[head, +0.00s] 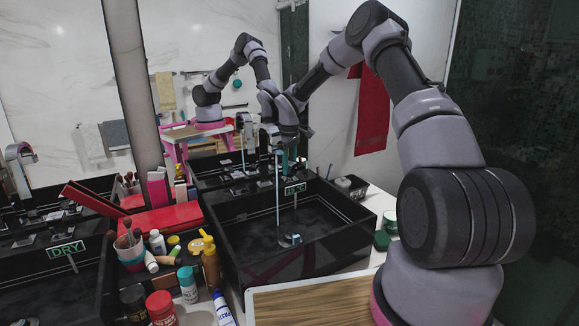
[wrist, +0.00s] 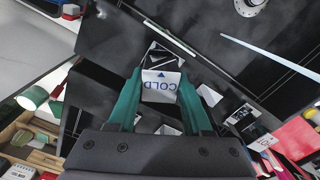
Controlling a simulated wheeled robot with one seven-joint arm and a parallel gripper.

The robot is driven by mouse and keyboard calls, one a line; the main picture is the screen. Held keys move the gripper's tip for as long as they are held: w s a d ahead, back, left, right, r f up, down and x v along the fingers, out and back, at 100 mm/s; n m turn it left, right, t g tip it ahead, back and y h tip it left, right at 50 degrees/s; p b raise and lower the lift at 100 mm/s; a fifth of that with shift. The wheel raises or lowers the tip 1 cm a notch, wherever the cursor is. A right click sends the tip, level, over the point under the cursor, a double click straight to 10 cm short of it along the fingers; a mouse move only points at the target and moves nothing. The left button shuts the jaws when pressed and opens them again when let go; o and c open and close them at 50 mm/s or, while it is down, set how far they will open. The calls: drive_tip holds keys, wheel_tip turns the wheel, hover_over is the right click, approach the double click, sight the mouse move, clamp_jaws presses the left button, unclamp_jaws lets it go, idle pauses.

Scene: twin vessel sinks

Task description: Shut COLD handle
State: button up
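The COLD handle (wrist: 162,86) shows in the wrist view as a small block with a white label and a blue arrow, its lettering upside down. My gripper (wrist: 161,82) has its two green fingers apart, one on each side of the handle; I cannot tell whether either touches it. In the head view my gripper (head: 289,158) points down at the back edge of the right black sink (head: 300,262), and it hides the handle there. A pale water stream (head: 278,195) falls into this sink; it also crosses the wrist view (wrist: 268,58).
A left sink with a DRY sign (head: 66,250) stands beyond a red box (head: 160,222). Bottles and jars, including a mustard-coloured bottle (head: 211,265), crowd between the sinks. A wooden-topped board (head: 315,303) lies in front. A mirror behind reflects my arm.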

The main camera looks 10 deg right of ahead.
clamp_jaws()
drive_tip(key=m, duration=0.3)
drive_tip(key=shift+m, duration=1.3)
drive_tip(key=o, duration=1)
unclamp_jaws()
drive_tip(key=shift+o, duration=0.2)
wheel_tip(320, 180, up, 11)
drive_tip(key=shift+f, duration=0.1)
